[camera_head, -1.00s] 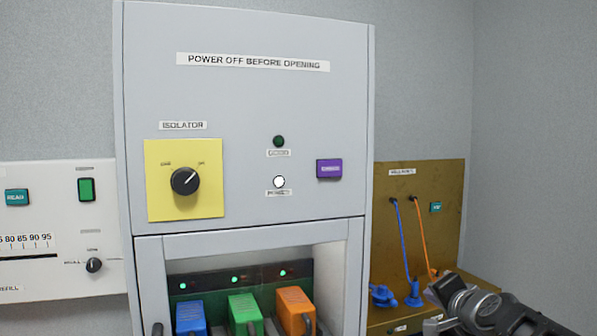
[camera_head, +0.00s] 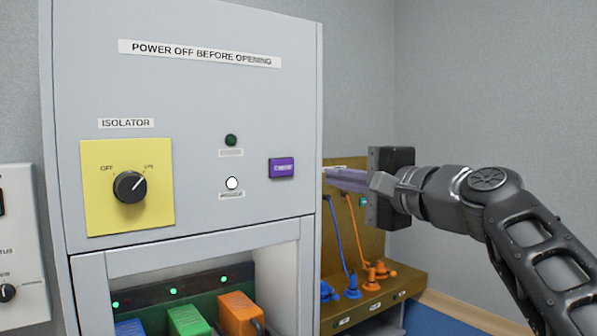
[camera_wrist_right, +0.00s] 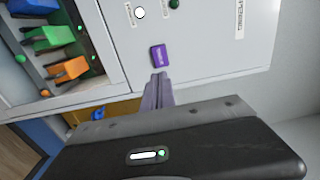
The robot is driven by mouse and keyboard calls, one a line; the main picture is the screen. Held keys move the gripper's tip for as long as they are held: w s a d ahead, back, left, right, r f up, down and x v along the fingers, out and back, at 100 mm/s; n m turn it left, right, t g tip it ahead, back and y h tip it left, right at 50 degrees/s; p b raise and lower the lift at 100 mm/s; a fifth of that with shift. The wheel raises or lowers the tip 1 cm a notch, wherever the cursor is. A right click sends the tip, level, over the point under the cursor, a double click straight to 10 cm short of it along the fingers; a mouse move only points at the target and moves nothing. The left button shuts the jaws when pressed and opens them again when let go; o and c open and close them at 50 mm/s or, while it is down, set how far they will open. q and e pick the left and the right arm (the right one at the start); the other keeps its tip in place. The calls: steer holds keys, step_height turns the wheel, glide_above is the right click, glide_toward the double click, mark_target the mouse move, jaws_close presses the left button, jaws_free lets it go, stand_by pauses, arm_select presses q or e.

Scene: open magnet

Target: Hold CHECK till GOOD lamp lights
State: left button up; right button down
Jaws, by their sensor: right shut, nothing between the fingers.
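The purple CHECK button (camera_head: 282,168) is on the right side of the grey cabinet's front panel. It also shows in the right wrist view (camera_wrist_right: 160,56), just beyond the fingertips. The round GOOD lamp (camera_head: 231,140) is dark green and looks unlit. The POWER lamp (camera_head: 232,183) below it glows white. My right gripper (camera_head: 328,178) is shut and empty, to the right of the button in the head view, its tips pointing toward the panel. In the right wrist view its fingertips (camera_wrist_right: 160,76) appear close below the button, with a small gap. My left gripper is not in view.
The yellow ISOLATOR plate has a black knob (camera_head: 130,187) turned toward ON. Below, an open bay holds blue, green and orange modules (camera_head: 240,312) under lit green lamps. A brown board (camera_head: 375,240) with blue and orange cables stands behind my right arm.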

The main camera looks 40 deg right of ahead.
mark_target(284, 168)
steer(key=w+p, duration=0.1)
steer(key=w, duration=0.3)
steer(key=w+p, duration=0.2)
steer(key=w, duration=0.3)
steer(key=w+p, duration=0.2)
steer(key=w, duration=0.2)
steer(key=shift+w+d, duration=0.3)
steer(key=shift+w, duration=0.1)
